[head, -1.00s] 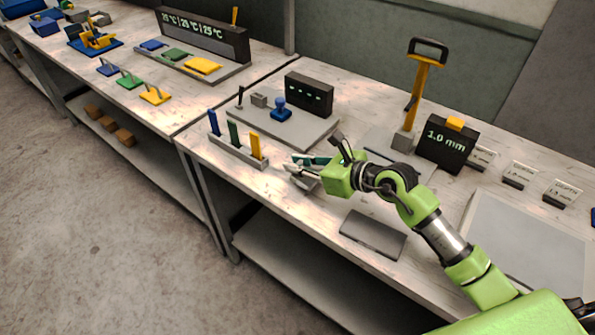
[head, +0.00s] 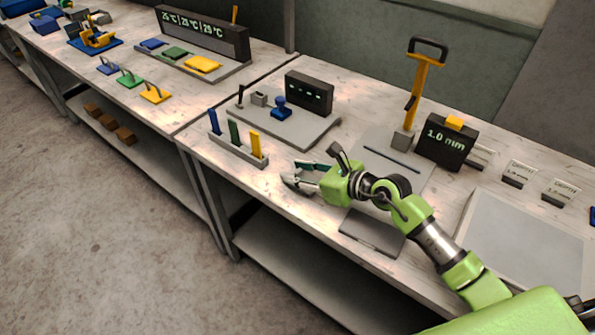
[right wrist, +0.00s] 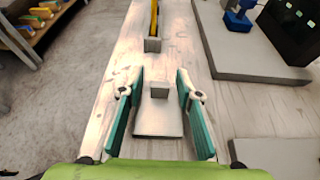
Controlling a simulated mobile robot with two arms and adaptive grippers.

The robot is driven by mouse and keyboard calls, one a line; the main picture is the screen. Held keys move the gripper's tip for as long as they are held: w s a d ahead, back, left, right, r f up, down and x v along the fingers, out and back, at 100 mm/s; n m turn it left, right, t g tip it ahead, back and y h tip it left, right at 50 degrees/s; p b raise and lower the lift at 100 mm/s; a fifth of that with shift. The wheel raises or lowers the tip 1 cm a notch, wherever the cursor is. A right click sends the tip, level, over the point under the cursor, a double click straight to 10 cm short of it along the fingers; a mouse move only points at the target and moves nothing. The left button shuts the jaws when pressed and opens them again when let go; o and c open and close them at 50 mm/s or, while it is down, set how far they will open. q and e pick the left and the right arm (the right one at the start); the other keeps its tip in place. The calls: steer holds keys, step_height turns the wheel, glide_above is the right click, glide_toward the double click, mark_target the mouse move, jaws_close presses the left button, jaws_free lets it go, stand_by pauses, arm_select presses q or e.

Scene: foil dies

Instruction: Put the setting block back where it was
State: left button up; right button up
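In the right wrist view a small grey block (right wrist: 159,90) stands at the far end of a flat pale plate (right wrist: 158,122), between my fingers. I take this as the setting block, but cannot be sure. My right gripper (right wrist: 157,88) is open, one teal finger on each side, with visible gaps. In the head view my right gripper (head: 305,174) is low over the front of the near bench; the block is hard to make out there. My left gripper is not in view.
A grey holder with blue, green and yellow tabs (head: 238,152) stands left of the gripper. A grey base with a blue knob (head: 281,110) lies behind. A dark plate (head: 371,233) lies at the front edge. The 1.0 mm display (head: 446,141) and labelled stands (head: 517,172) are right.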

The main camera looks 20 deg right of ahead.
steer(key=shift+r, duration=0.2)
steer(key=shift+s+d, duration=0.2)
steer(key=b+v, duration=0.1)
steer(key=v, duration=0.9)
steer(key=shift+s+d+b, duration=0.2)
steer(key=shift+b, duration=0.15)
steer(key=shift+s+d+r, duration=0.2)
steer(key=shift+s+r, duration=0.1)
